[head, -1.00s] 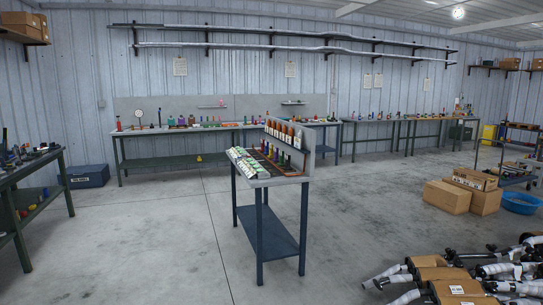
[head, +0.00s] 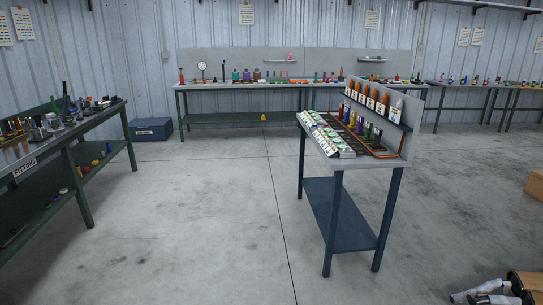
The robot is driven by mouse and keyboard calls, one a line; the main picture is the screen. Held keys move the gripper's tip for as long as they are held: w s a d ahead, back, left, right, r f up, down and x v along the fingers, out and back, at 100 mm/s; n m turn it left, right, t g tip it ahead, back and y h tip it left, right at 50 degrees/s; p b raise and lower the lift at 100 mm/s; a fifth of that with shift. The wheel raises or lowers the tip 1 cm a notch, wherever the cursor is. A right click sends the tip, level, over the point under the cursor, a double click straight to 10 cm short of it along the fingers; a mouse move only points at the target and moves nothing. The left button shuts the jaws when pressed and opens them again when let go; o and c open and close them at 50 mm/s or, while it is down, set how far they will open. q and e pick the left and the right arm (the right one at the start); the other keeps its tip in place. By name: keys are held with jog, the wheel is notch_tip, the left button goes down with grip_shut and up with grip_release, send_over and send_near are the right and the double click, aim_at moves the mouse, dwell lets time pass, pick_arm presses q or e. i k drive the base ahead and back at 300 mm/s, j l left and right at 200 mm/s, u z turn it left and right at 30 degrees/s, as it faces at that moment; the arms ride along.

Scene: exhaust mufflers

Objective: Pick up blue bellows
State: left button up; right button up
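I cannot pick out the blue bellows for certain at this distance. Small blue items (head: 367,131) stand among coloured pieces on the small workbench (head: 338,165) right of centre. More small coloured items, some blue-looking, stand on the long back bench (head: 222,87); they are too small to identify. Neither of my grippers is in view.
A bench marked as fittings (head: 70,130) stands at the left, with coloured parts on its lower shelf. A dark blue box (head: 152,129) is on the floor. Exhaust pipes (head: 487,291) and a cardboard box (head: 535,187) are at the right. The central floor is clear.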

aim_at(347, 110)
jog(key=i+u, duration=0.2)
jog(key=i, duration=4.4)
